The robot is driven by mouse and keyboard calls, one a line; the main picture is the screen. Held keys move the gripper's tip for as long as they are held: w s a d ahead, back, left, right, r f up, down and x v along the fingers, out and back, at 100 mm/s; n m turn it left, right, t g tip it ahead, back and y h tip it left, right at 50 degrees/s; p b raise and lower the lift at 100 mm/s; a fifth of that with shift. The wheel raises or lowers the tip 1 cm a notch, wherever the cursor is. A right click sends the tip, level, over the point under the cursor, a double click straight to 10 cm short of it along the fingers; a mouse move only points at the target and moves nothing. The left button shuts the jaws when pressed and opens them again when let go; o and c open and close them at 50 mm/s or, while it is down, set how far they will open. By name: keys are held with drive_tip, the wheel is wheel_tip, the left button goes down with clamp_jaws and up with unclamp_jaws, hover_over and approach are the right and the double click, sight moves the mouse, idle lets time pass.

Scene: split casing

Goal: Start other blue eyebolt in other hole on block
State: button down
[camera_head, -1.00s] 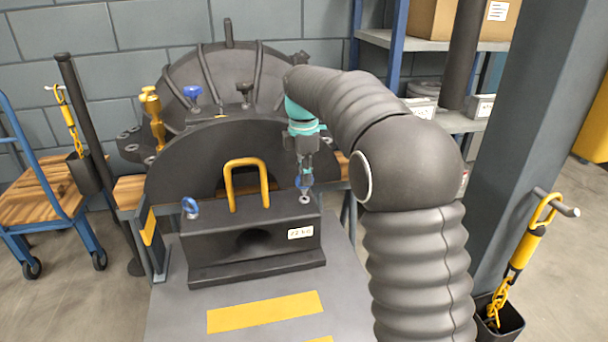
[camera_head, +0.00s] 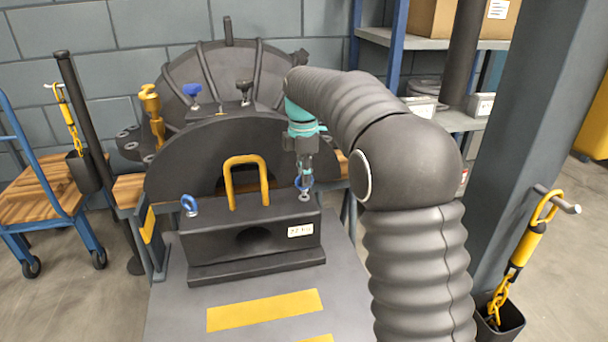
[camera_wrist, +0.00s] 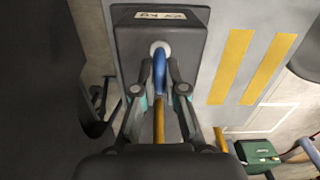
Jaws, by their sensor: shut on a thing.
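The dark block (camera_head: 215,252) with a yellow U-shaped handle (camera_head: 232,190) and a weight label sits on the grey table. One blue eyebolt (camera_head: 190,206) stands in the left end of the block's top. My gripper (camera_head: 306,176) points down over the right end of the block, shut on the other blue eyebolt (camera_head: 305,186). The wrist view shows this blue eyebolt (camera_wrist: 161,72) between the fingers (camera_wrist: 159,85), its pale collar at the block's top near the label end. The hole under it is hidden, so I cannot tell how deep the shank sits.
A large dark casing (camera_head: 215,140) with blue and black knobs and a brass fitting stands behind the block. Yellow stripes (camera_head: 262,310) mark the clear table in front. A blue trolley (camera_head: 45,190) stands left, a pillar with a hanging yellow tool (camera_head: 527,245) right.

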drive_tip(key=shift+f, duration=0.45)
